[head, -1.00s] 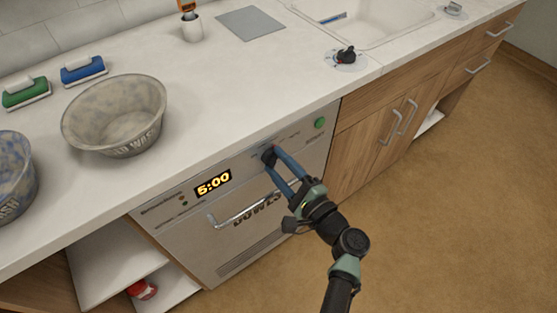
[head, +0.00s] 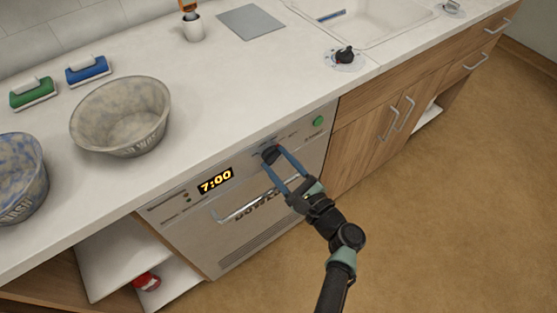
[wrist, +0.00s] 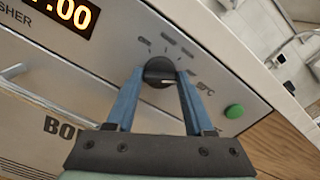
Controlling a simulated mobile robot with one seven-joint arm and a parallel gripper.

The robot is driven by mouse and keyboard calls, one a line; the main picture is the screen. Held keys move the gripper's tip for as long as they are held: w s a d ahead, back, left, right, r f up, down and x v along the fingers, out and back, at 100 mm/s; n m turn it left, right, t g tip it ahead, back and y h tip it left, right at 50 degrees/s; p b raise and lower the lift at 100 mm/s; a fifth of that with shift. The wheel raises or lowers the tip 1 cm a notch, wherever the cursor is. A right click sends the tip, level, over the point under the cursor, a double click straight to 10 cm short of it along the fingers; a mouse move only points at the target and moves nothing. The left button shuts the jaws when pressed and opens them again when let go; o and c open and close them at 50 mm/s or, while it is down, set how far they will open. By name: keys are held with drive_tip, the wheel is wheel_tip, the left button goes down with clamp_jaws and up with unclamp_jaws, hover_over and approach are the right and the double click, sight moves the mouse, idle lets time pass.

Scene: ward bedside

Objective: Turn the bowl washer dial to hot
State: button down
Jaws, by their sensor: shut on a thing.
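The bowl washer (head: 240,218) is a grey front panel under the white counter, with a handle bar and a lit display (head: 216,181) reading 7:00. Its black dial (head: 271,154) sits right of the display. In the wrist view the dial (wrist: 160,71) shows a pale pointer line aimed to the right, towards the lower-right mark beside printed text that looks like a temperature. My gripper (head: 274,160) has its two blue fingers on either side of the dial and is shut on it. The fingers also show in the wrist view (wrist: 158,82).
A green button (head: 318,121) is right of the dial. The washer's handle (head: 245,205) runs just below my fingers. Two washing bowls, one grey (head: 122,118) and one blue-speckled (head: 18,180), stand on the counter above. Open floor lies to the right.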

idle(0.3)
drive_tip(key=shift+c, duration=1.4)
unclamp_jaws()
drive_tip(key=v, duration=1.3)
